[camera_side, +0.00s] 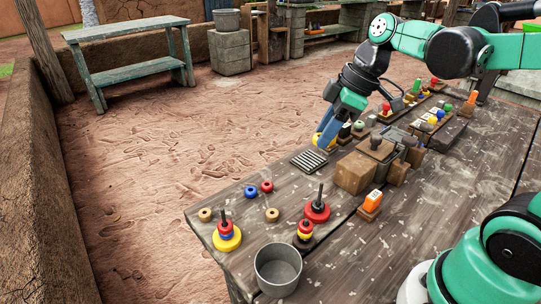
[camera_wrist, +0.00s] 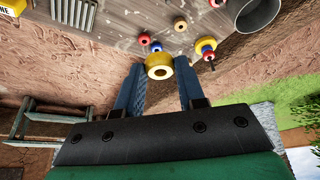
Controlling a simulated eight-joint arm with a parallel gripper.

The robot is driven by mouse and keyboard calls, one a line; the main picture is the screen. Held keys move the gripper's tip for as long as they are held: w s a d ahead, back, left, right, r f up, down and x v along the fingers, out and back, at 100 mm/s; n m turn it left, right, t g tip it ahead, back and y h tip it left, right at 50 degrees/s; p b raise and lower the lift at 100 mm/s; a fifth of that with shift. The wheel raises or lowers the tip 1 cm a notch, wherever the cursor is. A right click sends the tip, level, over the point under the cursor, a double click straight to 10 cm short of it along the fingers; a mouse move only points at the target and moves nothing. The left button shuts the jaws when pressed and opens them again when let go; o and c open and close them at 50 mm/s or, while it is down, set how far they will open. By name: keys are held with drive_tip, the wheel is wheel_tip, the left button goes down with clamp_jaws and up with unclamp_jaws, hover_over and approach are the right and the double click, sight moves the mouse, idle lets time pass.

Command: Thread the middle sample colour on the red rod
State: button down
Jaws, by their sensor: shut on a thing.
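My gripper (camera_side: 326,143) is shut on a yellow ring (camera_wrist: 159,66), held between the blue fingertips in the wrist view. In the side view it hangs above the table's far edge, and the ring is partly hidden. A dark upright rod with a red disc at its foot (camera_side: 317,211) stands on the near part of the table, well away from my gripper. Another dark rod (camera_side: 227,236) carries red, blue and a wide yellow disc.
A loose blue ring (camera_side: 250,191), red ring (camera_side: 267,187) and two tan rings (camera_side: 205,214) lie on the table. A metal bucket (camera_side: 278,270) stands near.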

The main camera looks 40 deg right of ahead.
drive_tip(key=shift+s+a+f, duration=0.1)
drive_tip(key=shift+s+f, duration=0.25)
drive_tip(key=shift+f, duration=0.7)
drive_tip(key=shift+s+a+f, duration=0.1)
drive_tip(key=shift+s+f, duration=0.2)
drive_tip(key=shift+f, duration=0.7)
drive_tip(key=shift+s+a+f, duration=0.1)
drive_tip(key=shift+s+f, duration=0.25)
drive_tip(key=shift+f, duration=0.7)
drive_tip(key=shift+f, duration=1.6)
unclamp_jaws()
idle(0.7)
